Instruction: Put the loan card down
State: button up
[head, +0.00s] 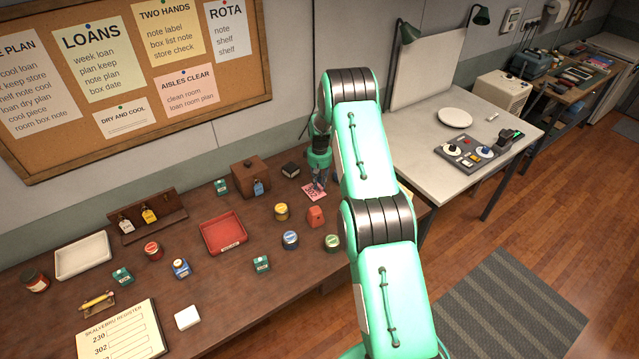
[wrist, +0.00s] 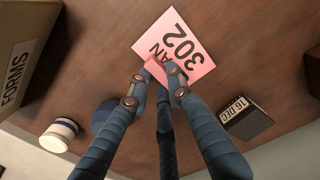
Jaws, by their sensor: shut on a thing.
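The loan card (head: 314,192) is pink and marked 302. It is at the right part of the brown table in the head view, below my gripper (head: 319,184). In the wrist view the card (wrist: 190,42) lies flat, just beyond the fingertips of my gripper (wrist: 162,78). The fingers are shut on a small pink raised part at the card's near edge. The card looks at or very near the table top; I cannot tell whether it touches. The fingers hide its near corner.
A small dark date block (head: 290,169) stands left of the card, and a brown box (head: 250,174) farther left. A yellow tin (head: 281,211) and a red object (head: 316,216) stand in front. A red tray (head: 223,247) and a register board (head: 118,333) lie on the left.

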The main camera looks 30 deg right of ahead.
jog(key=shift+f, duration=0.15)
jog(key=o, duration=0.8)
jog(key=shift+r+b, duration=0.4)
jog(key=shift+r, duration=5.8)
